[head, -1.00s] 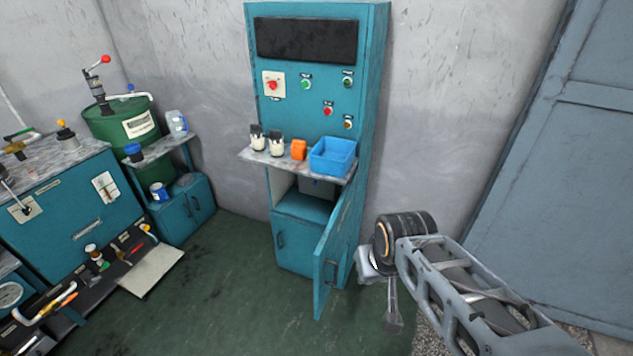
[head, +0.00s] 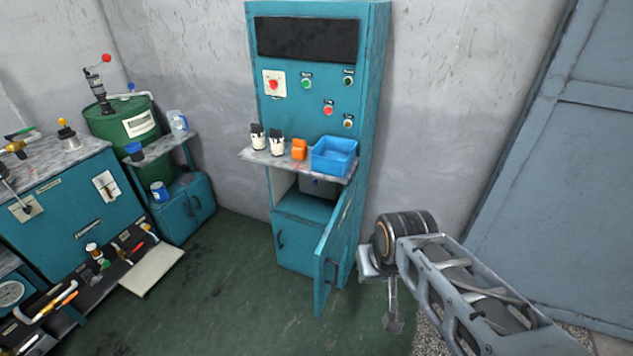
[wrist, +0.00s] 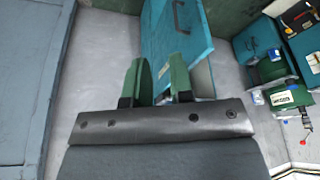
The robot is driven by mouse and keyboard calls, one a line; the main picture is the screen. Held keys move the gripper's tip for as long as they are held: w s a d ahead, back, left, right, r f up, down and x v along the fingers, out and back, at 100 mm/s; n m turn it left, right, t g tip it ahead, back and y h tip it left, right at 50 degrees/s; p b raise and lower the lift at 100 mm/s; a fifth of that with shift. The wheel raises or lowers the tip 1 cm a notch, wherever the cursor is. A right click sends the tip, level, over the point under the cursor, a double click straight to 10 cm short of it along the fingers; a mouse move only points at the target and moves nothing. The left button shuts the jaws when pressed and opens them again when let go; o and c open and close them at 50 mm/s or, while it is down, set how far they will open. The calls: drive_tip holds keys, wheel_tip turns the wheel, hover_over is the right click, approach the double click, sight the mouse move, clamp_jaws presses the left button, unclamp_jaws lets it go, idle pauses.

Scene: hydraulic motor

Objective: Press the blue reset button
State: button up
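The teal control cabinet (head: 376,70) stands against the wall in the head view, with a dark screen above several buttons. A red button (head: 273,84) sits on a pale plate, green buttons (head: 306,84) (head: 348,81) are to its right, and a red button (head: 328,110) and a small yellowish one (head: 348,124) are lower. My gripper (head: 393,322) hangs low, right of the cabinet and apart from it. In the wrist view, its two green fingers (wrist: 160,82) are spread with nothing between them.
A shelf (head: 255,157) juts out below the buttons, holding two white-and-black containers (head: 267,141), an orange item (head: 299,149) and a blue bin (head: 333,156). The cabinet's lower door (head: 330,265) stands open toward my arm. The green floor (head: 220,285) in front is mostly clear.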

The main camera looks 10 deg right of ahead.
drive_tip(key=shift+c, duration=0.2)
clamp_jaws()
idle(1.7)
